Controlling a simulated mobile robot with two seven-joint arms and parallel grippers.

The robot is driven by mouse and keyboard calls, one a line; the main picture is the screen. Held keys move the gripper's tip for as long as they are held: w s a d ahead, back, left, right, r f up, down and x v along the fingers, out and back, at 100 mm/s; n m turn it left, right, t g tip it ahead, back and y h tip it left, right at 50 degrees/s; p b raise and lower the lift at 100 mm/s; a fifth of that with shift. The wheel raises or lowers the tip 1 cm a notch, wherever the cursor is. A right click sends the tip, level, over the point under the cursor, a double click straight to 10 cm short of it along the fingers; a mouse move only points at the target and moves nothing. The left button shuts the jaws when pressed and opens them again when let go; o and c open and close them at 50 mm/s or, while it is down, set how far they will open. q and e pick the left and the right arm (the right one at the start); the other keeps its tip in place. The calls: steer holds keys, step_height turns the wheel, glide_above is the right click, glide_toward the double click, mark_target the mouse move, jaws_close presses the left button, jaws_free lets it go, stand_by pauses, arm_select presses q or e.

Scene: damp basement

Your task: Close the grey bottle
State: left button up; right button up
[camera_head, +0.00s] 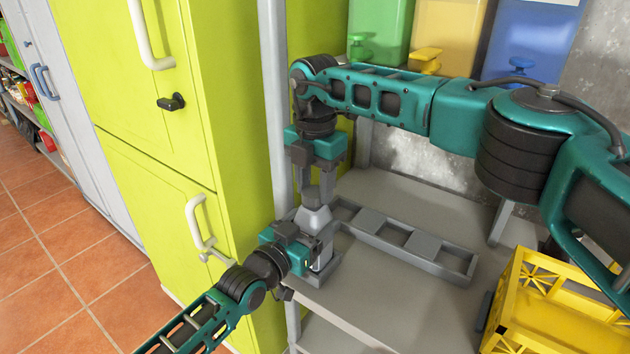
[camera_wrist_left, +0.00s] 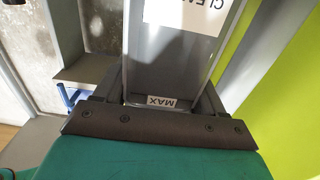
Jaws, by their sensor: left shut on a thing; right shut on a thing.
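The grey bottle (camera_head: 314,219) stands upright at the left end of a grey rack (camera_head: 437,245) on the shelf. My left gripper (camera_head: 316,249) is shut on its body from the left. In the left wrist view the bottle (camera_wrist_left: 168,60) fills the space between the fingers, with a "MAX" label and part of another label showing. My right gripper (camera_head: 313,176) points down from above and is shut on a dark grey cap (camera_head: 312,195) directly over the bottle's neck. I cannot tell whether the cap is seated; the fingers partly hide it.
A yellow crate (camera_head: 556,310) stands at the right on the grey shelf (camera_head: 365,300). Yellow-green cabinets (camera_head: 150,130) stand close on the left, beside a grey post (camera_head: 275,100). Green, yellow and blue containers with taps (camera_head: 383,30) are at the back. The rack's other compartments look empty.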

steer(key=shift+f, duration=0.25)
arm_select(q)
jaws_close()
arm_select(e)
steer(key=m, duration=0.8)
steer(key=shift+s+d, duration=0.1)
steer(key=shift+s, duration=0.05)
steer(key=m, duration=0.5)
steer(key=shift+s+m, duration=0.1)
steer(key=shift+m, duration=0.2)
steer(key=m, duration=0.3)
steer(key=o, duration=1)
steer(key=shift+s, duration=0.1)
steer(key=shift+r, duration=0.15)
